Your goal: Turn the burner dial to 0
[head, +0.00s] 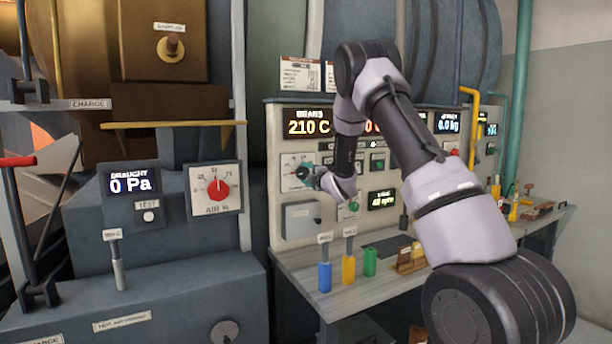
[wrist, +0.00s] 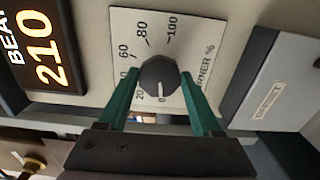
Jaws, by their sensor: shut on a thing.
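The burner dial is a dark round knob (wrist: 158,75) on a white plate marked BURNER % (wrist: 186,30), with numbers from 0 to 100. In the wrist view, a white mark on the knob's lower edge points at or very near the 0. My gripper (wrist: 159,80) has its green fingers on either side of the knob and is shut on it. In the head view, my gripper (head: 305,173) is at the dial plate (head: 289,171), below the 210 C display, and partly hides the knob.
The display reading 210 (wrist: 45,50) and a grey box (wrist: 272,85) flank the dial in the wrist view. In the head view, blue (head: 325,277), yellow (head: 348,270) and green (head: 370,263) blocks stand on the bench below. A red AIR % dial (head: 218,190) is at left.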

